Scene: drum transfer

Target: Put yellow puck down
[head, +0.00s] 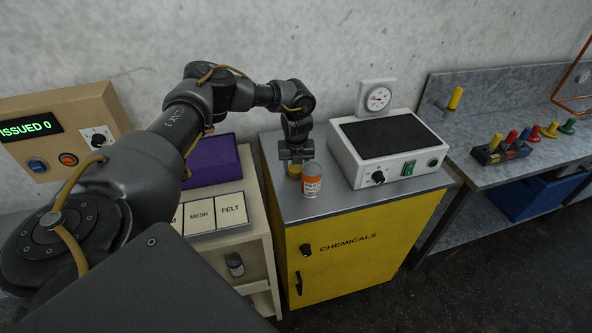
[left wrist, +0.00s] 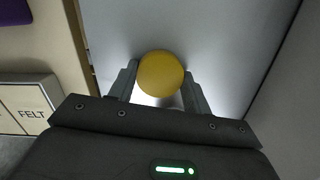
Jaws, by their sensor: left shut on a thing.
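The yellow puck (left wrist: 160,74) is round and sits between the two fingers of my left gripper (left wrist: 160,92) in the left wrist view. In the head view the puck (head: 294,171) shows partly under my left gripper (head: 296,160), low over the grey top of the yellow CHEMICALS cabinet (head: 350,245). My left gripper points down and is shut on the puck. I cannot tell whether the puck touches the cabinet top. My right gripper is not in view.
A white hotplate box (head: 387,148) with a dark top stands to the right on the same cabinet. A shelf unit with a purple box (head: 212,161) and MESH and FELT labels adjoins on the left.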

